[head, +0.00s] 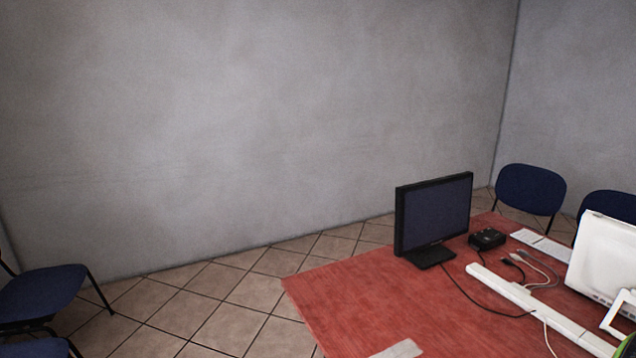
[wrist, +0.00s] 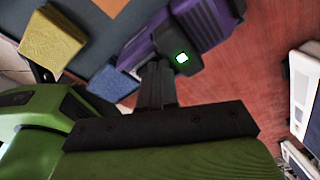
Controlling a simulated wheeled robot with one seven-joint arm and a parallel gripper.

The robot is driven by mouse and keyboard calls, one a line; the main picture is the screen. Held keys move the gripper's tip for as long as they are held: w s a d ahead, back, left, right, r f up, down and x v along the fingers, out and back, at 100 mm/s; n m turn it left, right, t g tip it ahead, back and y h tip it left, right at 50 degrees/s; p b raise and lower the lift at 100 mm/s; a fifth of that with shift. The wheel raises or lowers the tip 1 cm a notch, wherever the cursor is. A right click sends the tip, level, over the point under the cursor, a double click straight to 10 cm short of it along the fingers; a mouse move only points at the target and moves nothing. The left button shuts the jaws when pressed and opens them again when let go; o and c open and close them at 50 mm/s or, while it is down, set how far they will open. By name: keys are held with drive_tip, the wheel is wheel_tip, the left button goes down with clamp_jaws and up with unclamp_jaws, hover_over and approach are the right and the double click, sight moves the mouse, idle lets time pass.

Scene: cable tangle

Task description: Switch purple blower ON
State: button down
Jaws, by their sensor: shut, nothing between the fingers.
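The purple blower (wrist: 205,25) is at the top middle of the wrist view, seen only in part. The head view shows neither the purple blower nor my gripper.
The wrist view shows a green device (wrist: 35,115) at left, with yellow (wrist: 52,42) and blue (wrist: 112,84) blocks nearby. In the head view, the red table (head: 370,305) carries a monitor (head: 434,215), a black box (head: 487,239), a white power strip (head: 540,305) and loose cables.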

wheel_tip(320, 180, up, 7)
drive_tip(key=p, duration=0.5)
idle(0.3)
